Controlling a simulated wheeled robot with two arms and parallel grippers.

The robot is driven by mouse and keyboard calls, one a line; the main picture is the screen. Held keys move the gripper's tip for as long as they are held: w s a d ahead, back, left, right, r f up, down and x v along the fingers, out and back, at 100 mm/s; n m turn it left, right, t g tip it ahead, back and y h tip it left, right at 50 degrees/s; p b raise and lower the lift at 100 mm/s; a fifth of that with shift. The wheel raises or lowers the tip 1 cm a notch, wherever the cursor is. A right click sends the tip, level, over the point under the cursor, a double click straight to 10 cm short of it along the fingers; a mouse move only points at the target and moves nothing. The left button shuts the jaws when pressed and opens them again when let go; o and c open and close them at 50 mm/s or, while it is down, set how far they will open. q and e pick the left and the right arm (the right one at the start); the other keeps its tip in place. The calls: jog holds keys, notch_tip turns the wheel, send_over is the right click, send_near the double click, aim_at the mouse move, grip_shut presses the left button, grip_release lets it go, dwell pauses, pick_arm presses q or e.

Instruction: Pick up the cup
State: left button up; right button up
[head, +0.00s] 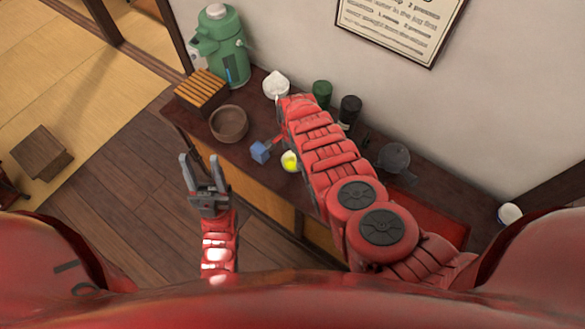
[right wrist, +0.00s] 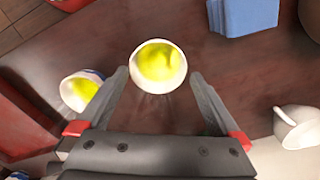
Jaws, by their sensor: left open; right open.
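A white cup with yellow-green contents (right wrist: 158,68) stands on the dark counter in the right wrist view. My right gripper (right wrist: 159,75) is open, with one finger on either side of the near part of this cup and nothing clamped. A second similar cup (right wrist: 76,92) is left of the left finger, partly covered by it. In the head view one yellow-green cup (head: 290,161) shows beside my right arm; I cannot tell which of the two it is. My right gripper is mostly hidden there by its arm. My left gripper (head: 199,165) is open and empty, in front of the counter.
A blue block (head: 260,152) is near the cups. A brown bowl (head: 229,123), a slatted wooden piece (head: 202,90), a green dispenser (head: 220,47) and a white pot (head: 276,86) stand further left and back. Dark canisters (head: 349,109) stand behind my right arm.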

aim_at(292, 162)
notch_tip(292, 162, down, 6)
jog(key=b, duration=0.5)
jog(key=shift+s+r, duration=0.15)
jog(key=shift+r, duration=0.1)
jog(key=shift+r, duration=0.1)
jog(key=shift+c, duration=0.9)
jog(key=c, duration=1)
